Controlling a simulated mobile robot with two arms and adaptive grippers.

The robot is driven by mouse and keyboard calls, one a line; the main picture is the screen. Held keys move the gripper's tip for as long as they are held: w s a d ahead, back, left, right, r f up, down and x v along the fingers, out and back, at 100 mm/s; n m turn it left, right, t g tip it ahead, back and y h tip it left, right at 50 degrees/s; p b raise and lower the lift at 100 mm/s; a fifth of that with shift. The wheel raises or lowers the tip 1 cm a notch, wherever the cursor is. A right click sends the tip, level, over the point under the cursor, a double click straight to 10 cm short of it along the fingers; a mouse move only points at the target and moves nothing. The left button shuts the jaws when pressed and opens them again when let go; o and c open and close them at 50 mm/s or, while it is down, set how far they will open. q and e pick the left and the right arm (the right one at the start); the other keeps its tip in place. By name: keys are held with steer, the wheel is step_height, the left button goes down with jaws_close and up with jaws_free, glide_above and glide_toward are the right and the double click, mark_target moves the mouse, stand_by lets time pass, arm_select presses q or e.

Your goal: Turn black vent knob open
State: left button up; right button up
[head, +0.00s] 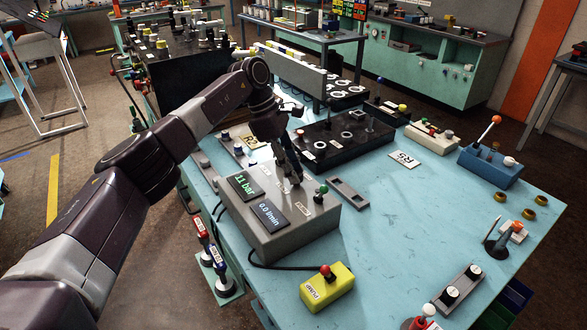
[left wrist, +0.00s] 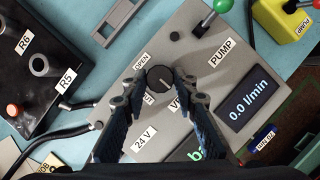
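The black vent knob (left wrist: 160,78) is round, with a light pointer mark, on the top of a grey box (head: 297,228). In the left wrist view, the label OPEN (left wrist: 141,61) is at its upper left, and a partly covered label is below it. My left gripper (left wrist: 160,84) reaches down with one fingertip on each side of the knob. The tips are very close to it; I cannot tell whether they touch. In the head view, my left gripper (head: 293,182) is over the box and hides the knob. My right gripper is out of view.
The box also carries two displays, reading 11 bar (head: 244,186) and 0.0 l/min (head: 269,214), and a green-topped lever (head: 321,192). A yellow pump box (head: 328,287) with a red knob sits in front. A black manifold (head: 345,140) stands behind.

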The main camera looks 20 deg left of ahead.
arm_select(q)
steer(key=o, duration=0.5)
steer(key=v, duration=1.2)
